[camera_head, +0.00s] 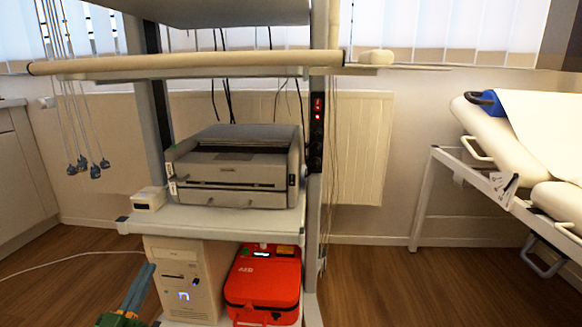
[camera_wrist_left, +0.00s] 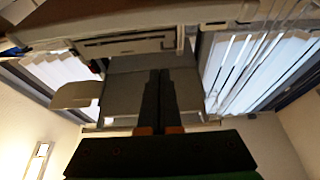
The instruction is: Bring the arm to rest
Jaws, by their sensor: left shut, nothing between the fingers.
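My left gripper (camera_head: 140,287) comes in at the lower left of the head view, in front of the cart and beside the beige computer tower. Its two dark fingers stand together and point up. In the left wrist view the left gripper (camera_wrist_left: 159,85) is shut, with nothing held between the fingers. My right gripper does not show in either view.
A cart holds a printer (camera_head: 238,165) on its middle shelf (camera_head: 215,219). A computer tower (camera_head: 183,270) and a red AED case (camera_head: 262,285) sit below. An examination bed (camera_head: 510,140) stands at the right. Wood floor (camera_head: 400,290) is clear between them.

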